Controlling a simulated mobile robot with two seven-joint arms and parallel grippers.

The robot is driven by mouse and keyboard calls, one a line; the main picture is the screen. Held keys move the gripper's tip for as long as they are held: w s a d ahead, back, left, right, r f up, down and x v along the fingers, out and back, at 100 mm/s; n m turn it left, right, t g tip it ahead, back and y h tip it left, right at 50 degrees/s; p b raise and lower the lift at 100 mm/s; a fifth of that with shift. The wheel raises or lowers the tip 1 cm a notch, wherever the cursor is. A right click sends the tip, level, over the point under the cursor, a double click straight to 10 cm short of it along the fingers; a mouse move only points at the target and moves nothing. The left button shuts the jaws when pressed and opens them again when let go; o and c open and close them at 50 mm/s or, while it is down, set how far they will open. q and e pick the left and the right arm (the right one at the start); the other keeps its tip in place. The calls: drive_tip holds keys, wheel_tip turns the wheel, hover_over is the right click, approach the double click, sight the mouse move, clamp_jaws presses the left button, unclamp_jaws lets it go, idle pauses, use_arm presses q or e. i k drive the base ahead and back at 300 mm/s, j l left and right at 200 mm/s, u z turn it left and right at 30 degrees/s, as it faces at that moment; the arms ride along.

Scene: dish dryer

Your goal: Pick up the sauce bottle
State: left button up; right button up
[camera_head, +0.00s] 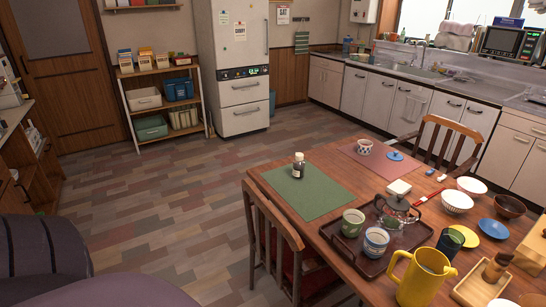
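The sauce bottle (298,166), small and dark with a white cap and a pale label, stands upright near the far left corner of the dining table (333,156). It is on a green placemat (324,193), and nothing touches it. Neither of my grippers is in view.
A wooden chair (272,227) stands at the table's left side. A dark tray (345,242) with cups and a glass teapot is in front of the placemat. A yellow pitcher (420,277) and bowls crowd the right. The floor (160,210) left of the table is clear.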

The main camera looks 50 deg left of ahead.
sight(299, 165)
drive_tip(key=k+u, duration=0.2)
drive_tip(key=u, duration=0.2)
drive_tip(key=k+u, duration=0.35)
drive_tip(key=k+j+u, duration=0.1)
drive_tip(key=u, duration=0.3)
drive_tip(key=z, duration=0.35)
drive_tip(key=i+j+z, duration=0.2)
drive_tip(key=j+z, duration=0.15)
drive_tip(key=i+j+z, duration=0.15)
drive_tip(key=j+z, duration=0.25)
drive_tip(key=i+j+z, duration=0.15)
drive_tip(key=j, duration=0.25)
drive_tip(key=j+z, duration=0.1)
drive_tip(key=j, duration=0.3)
drive_tip(key=i+j, duration=0.1)
drive_tip(key=j, duration=0.5)
drive_tip(key=i+j+z, duration=0.1)
drive_tip(key=j, duration=0.5)
drive_tip(key=i+j, duration=0.15)
drive_tip(key=j, duration=0.45)
drive_tip(key=z, duration=0.05)
